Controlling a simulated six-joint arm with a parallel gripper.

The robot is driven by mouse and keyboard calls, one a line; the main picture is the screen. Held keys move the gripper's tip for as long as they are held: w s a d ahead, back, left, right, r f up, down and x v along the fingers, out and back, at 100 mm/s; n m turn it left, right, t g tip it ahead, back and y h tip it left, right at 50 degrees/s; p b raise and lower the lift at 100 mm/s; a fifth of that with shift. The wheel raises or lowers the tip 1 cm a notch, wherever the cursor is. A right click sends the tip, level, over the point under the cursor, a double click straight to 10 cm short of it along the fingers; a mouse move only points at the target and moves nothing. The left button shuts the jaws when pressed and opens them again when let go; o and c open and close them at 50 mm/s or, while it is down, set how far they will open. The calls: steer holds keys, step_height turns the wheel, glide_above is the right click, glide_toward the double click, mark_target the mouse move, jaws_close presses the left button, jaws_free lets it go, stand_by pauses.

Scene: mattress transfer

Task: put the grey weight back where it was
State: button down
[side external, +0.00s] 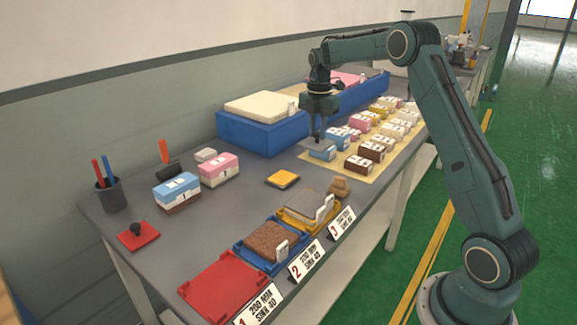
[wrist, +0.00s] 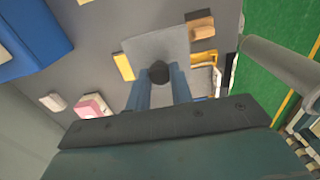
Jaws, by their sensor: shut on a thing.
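The grey weight is a flat grey square plate with a dark round knob. In the wrist view its plate (wrist: 155,42) spans the upper middle, with the knob (wrist: 160,73) between my fingertips. My gripper (wrist: 160,80) is shut on the knob. In the side view my gripper (side external: 317,138) points down and the grey weight (side external: 308,143) shows as a thin plate beneath it, beside the tan mat's near left corner. I cannot tell how far the plate is above the table. A red weight (side external: 138,236) with a black knob lies at the table's front left.
Several small coloured blocks (side external: 365,153) fill the tan mat. Red (side external: 222,287), blue and yellow trays with numbered signs line the front edge. A yellow-topped pad (side external: 283,179) lies mid-table with bare table around it.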

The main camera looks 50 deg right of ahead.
step_height(320, 180, down, 9)
stand_by(0.3)
steer(key=shift+f, duration=0.15)
steer(key=shift+f, duration=2.1)
steer(key=shift+f, duration=0.1)
steer(key=c, duration=1.2)
jaws_free()
steer(key=shift+f, duration=0.1)
steer(key=shift+c, duration=0.2)
steer(key=shift+r, duration=0.2)
step_height(320, 180, up, 11)
steer(key=shift+r, duration=0.5)
